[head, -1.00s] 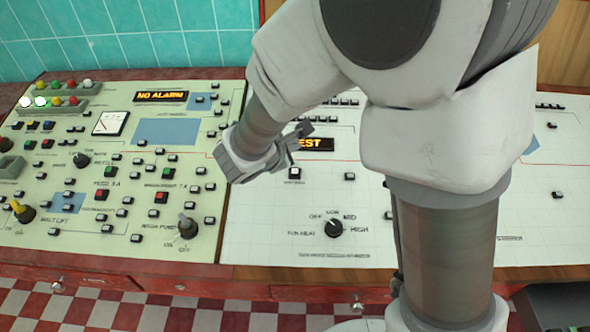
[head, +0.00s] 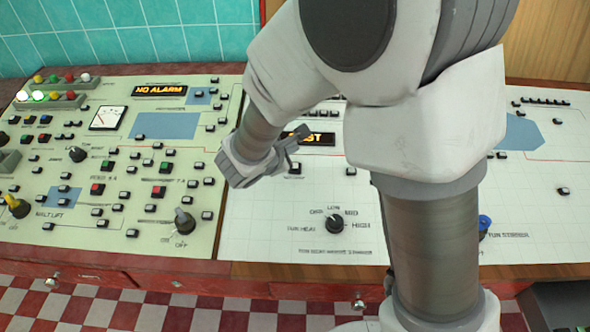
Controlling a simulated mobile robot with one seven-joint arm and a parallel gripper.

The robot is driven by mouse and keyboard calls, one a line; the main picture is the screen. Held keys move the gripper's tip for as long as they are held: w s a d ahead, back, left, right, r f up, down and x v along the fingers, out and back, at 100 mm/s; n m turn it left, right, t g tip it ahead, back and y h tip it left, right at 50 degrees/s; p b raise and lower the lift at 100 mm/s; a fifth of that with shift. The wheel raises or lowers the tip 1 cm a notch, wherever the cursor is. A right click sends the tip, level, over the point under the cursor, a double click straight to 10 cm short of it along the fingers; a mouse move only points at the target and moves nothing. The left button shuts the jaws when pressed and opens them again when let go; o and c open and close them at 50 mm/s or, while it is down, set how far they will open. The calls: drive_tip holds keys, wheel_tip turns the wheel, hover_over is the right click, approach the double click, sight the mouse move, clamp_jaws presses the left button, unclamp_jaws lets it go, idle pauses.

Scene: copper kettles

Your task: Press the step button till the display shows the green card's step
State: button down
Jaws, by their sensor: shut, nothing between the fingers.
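The display (head: 318,139) is a dark strip with orange letters on the white panel. Its left part is hidden by my gripper; the visible letters end in "ST". A small dark button with a pale cap (head: 295,169) sits just below the display. I cannot read its label, so I cannot tell whether it is the step button. My gripper (head: 298,136) is shut and empty. It appears in front of the display's left end, up and close to that button; contact cannot be told. I cannot make out a green card in view.
A black rotary knob (head: 335,224) sits below on the white panel. A blue knob (head: 485,222) shows beside my arm. The pale green panel (head: 110,225) at left has many buttons, knobs and a "NO ALARM" display (head: 159,91). My arm hides much of the white panel.

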sight(295, 167)
drive_tip(key=f, duration=0.1)
drive_tip(key=f+b, duration=0.1)
drive_tip(key=f, duration=0.1)
drive_tip(key=shift+w+f+b, duration=0.1)
drive_tip(key=shift+w+b, duration=0.15)
drive_tip(key=shift+b, duration=0.15)
drive_tip(key=shift+w+f+b, duration=0.25)
drive_tip(key=shift+f+b, duration=0.5)
drive_tip(key=shift+b, duration=0.1)
drive_tip(key=shift+f, duration=0.15)
idle(0.9)
drive_tip(key=shift+f+b, duration=0.3)
drive_tip(key=shift+b, duration=0.45)
drive_tip(key=shift+w+f+b, duration=0.1)
drive_tip(key=shift+f+b, duration=0.2)
drive_tip(key=shift+b, duration=0.1)
drive_tip(key=shift+r, duration=0.15)
idle(0.5)
drive_tip(key=shift+r+p, duration=0.35)
drive_tip(key=shift+r, duration=0.3)
drive_tip(key=shift+r, duration=0.1)
